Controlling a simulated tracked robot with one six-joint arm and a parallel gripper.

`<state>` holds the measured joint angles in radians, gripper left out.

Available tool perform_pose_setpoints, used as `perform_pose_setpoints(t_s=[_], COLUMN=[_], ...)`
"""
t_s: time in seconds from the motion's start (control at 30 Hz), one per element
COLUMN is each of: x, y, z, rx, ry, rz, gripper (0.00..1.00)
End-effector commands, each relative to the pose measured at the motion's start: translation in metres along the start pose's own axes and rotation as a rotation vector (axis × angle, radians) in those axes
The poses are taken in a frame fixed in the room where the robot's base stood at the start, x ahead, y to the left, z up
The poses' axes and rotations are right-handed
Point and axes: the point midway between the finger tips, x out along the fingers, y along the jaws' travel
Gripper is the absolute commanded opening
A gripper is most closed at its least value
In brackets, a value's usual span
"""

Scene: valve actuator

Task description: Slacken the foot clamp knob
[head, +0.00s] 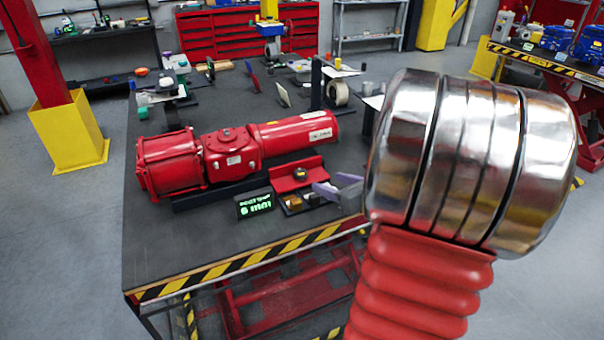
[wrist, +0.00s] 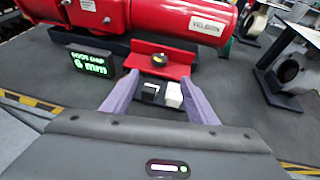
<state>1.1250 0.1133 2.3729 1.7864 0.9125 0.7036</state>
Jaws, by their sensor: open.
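The red valve actuator (head: 235,155) lies on a dark bench. In the head view my gripper (head: 338,188) is to the right of the bracket, apart from the knob.
A small display (wrist: 91,62) reads "FOOT GAP 6 mm". A dark holder (wrist: 158,105) with a black and a white block lies between and below my fingers. Black stands (wrist: 288,80) are at the right. The bench front left (head: 165,250) is clear.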

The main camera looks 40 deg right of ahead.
Motion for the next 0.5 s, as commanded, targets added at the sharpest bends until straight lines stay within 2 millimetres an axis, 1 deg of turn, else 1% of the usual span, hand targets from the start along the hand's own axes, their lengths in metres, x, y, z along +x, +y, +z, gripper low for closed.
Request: perform_pose_setpoints(t_s=[0.27, 0.37, 0.5], x=[0.003, 0.009, 0.025], y=[0.001, 0.001, 0.002], z=[0.0, 0.0, 0.0], rx=[-0.003, -0.003, -0.004], ry=[0.001, 0.001, 0.001], rz=[0.003, 0.004, 0.006], gripper=[0.53, 0.53, 0.53])
